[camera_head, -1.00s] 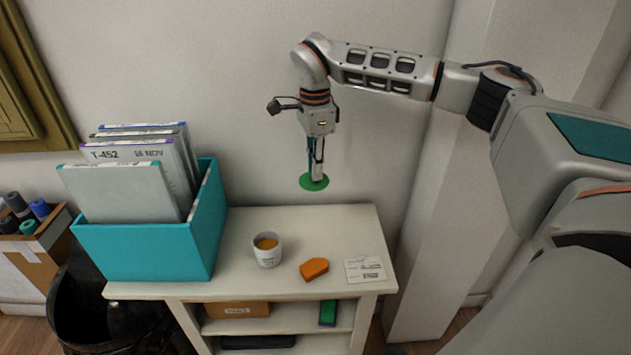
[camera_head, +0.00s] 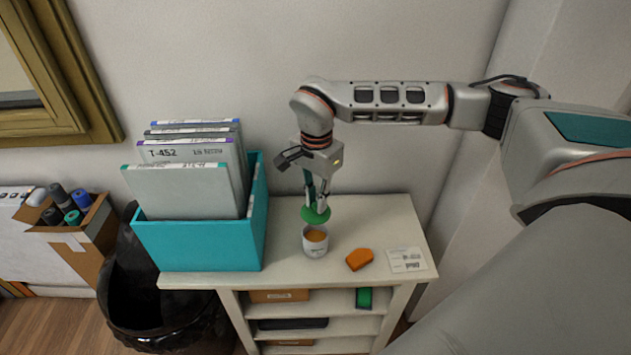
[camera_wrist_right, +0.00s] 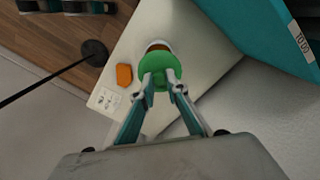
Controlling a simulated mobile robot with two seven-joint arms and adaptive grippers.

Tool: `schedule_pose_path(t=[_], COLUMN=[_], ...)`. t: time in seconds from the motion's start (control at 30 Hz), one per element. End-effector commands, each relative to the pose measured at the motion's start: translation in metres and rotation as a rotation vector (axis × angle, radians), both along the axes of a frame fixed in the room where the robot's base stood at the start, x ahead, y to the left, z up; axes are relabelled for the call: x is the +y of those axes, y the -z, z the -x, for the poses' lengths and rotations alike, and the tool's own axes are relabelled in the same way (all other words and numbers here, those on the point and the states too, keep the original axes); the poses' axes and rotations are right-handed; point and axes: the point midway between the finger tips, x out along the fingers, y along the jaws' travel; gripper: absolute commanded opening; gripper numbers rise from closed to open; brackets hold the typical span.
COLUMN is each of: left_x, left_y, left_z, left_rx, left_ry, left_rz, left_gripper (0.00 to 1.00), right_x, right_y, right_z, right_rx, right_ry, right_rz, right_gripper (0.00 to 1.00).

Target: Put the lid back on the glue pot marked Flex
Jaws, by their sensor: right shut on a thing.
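A white glue pot (camera_head: 315,246) stands open on the white shelf unit, with orange-brown contents showing. Its marking is too small to read. My right gripper (camera_head: 317,205) is shut on the round green lid (camera_head: 314,215) and holds it just above the back of the pot's mouth. In the right wrist view the lid (camera_wrist_right: 160,72) sits between the fingertips (camera_wrist_right: 161,80) and covers most of the pot (camera_wrist_right: 158,46), whose far rim shows beyond it. The lid looks apart from the rim. My left gripper is not in view.
A teal file box (camera_head: 205,243) with grey folders stands left of the pot. An orange block (camera_head: 359,259) and a printed card (camera_head: 407,260) lie to its right. The white top (camera_head: 385,222) is clear behind them. A black bin (camera_head: 160,305) stands on the floor at left.

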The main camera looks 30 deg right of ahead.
Motion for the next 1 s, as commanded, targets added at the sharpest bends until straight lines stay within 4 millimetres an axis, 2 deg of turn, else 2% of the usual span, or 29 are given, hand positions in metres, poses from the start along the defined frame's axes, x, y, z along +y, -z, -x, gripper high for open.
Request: schedule_pose_path(t=[0.37, 0.8, 1.0], left_x=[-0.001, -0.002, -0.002], left_y=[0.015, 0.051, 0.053], left_z=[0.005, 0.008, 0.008], left_rx=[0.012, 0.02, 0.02], left_ry=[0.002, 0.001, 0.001], left_rz=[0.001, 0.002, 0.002], left_gripper=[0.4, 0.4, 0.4], right_x=[0.002, 0.002, 0.002], right_y=[0.013, 0.049, 0.061], right_z=[0.004, 0.004, 0.004], right_rx=[0.001, 0.004, 0.003], right_ry=[-0.018, -0.017, -0.017], right_rz=[-0.002, -0.002, -0.001], right_gripper=[0.0, 0.0, 0.0])
